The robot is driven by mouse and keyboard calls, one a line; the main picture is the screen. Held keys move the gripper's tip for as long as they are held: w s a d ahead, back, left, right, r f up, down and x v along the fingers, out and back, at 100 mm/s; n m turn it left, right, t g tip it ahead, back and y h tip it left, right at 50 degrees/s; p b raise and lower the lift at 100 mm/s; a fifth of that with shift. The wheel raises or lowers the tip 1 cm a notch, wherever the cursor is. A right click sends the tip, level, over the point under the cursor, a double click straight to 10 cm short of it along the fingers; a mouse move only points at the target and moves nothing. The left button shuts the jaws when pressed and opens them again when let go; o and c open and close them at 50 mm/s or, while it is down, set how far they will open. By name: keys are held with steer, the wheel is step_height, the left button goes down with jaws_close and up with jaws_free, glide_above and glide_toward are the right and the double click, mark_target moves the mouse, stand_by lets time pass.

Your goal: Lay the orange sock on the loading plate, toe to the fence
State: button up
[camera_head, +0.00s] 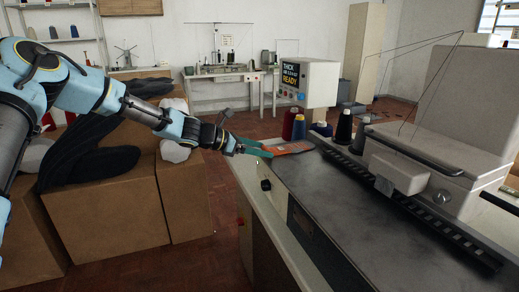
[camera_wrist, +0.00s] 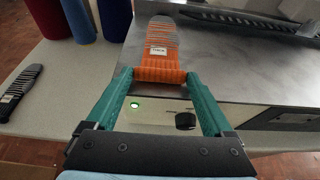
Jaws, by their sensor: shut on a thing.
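The orange sock (camera_wrist: 163,58) has grey bands and a white label. My gripper (camera_wrist: 160,78) is shut on its near end, with a teal finger at each side, and the grey far end points away from me. In the head view the sock (camera_head: 292,147) extends from my gripper (camera_head: 266,149) over the far left end of the dark metal plate (camera_head: 375,210). I cannot tell whether its far part touches the plate. A black toothed rail (camera_wrist: 250,19) runs along the plate, right of the sock's far end and apart from it.
Red and blue thread cones (camera_wrist: 78,20) stand left of the plate. A dark object with a white label (camera_wrist: 18,90) lies on the pale tabletop. The white machine (camera_head: 440,130) stands beyond the rail. The display (camera_head: 289,75) reads READY. Cardboard boxes (camera_head: 110,215) stand left.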

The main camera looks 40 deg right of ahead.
steer(key=o, duration=1.1)
steer(key=shift+f, duration=0.1)
steer(key=shift+w+a+r, duration=0.15)
steer(key=shift+r, duration=0.1)
steer(key=b+v, duration=0.1)
steer(key=v, duration=1)
steer(key=shift+a+r, duration=0.1)
steer(key=shift+a, duration=0.2)
